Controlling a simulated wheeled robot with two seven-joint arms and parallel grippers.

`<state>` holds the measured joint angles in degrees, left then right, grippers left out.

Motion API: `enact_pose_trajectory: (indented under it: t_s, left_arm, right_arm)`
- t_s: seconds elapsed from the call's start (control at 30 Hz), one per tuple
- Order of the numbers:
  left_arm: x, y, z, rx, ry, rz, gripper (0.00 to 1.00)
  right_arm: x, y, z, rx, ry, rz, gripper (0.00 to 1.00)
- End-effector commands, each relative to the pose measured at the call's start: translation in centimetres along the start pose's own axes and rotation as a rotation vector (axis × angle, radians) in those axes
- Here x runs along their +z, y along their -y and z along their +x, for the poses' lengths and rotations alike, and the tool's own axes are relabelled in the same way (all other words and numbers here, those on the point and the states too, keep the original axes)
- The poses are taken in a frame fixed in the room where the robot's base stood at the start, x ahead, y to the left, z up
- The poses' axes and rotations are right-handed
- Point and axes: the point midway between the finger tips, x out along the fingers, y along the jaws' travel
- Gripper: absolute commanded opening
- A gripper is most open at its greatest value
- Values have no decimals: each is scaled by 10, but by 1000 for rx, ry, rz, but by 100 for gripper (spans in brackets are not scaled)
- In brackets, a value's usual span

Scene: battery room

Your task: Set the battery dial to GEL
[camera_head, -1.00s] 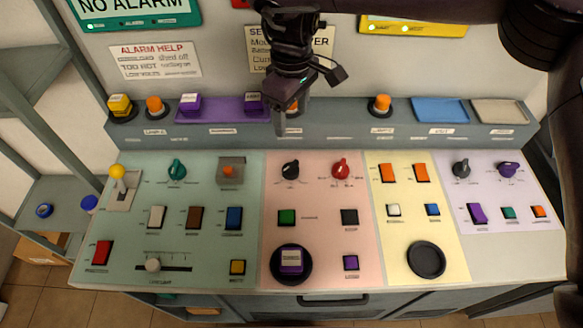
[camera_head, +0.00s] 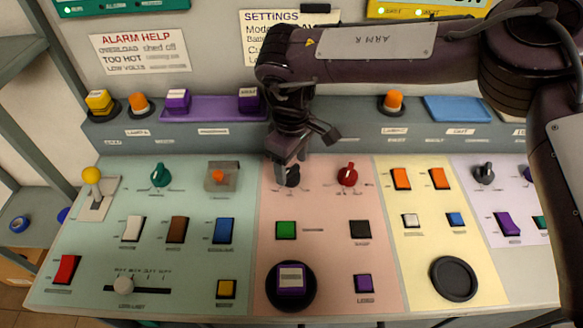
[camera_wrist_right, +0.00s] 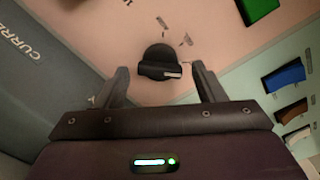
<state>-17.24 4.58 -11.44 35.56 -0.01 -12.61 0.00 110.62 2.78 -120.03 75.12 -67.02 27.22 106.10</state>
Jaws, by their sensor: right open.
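A black dial (camera_head: 293,177) sits at the top left of the pink panel section, partly hidden behind my right gripper. In the right wrist view the black dial (camera_wrist_right: 160,63) has a pale pointer line and stands between the two open fingers. My right gripper (camera_head: 287,166) is open, just above and around the dial, with a gap to it on each side. The marks around the dial are too small or blurred to read. A red dial (camera_head: 347,175) is to its right. My left gripper is not in view.
A purple block (camera_head: 291,279) sits on a round black pad. A raised ledge (camera_head: 350,140) with several lamps runs behind the panel. A teal dial (camera_head: 160,174) is at the left.

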Motion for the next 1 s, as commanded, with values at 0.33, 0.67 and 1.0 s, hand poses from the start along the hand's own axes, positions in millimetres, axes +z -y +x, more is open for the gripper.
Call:
enact_pose_trajectory:
  t_s: [0.33, 0.67, 1.0]
  left_arm:
    - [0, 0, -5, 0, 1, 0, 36]
    - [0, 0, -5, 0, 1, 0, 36]
    - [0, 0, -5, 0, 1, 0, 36]
  right_arm:
    - [0, 0, 26, 1, 0, 1, 63]
    - [0, 0, 26, 1, 0, 1, 43]
    - [0, -1, 26, 1, -1, -12, 26]
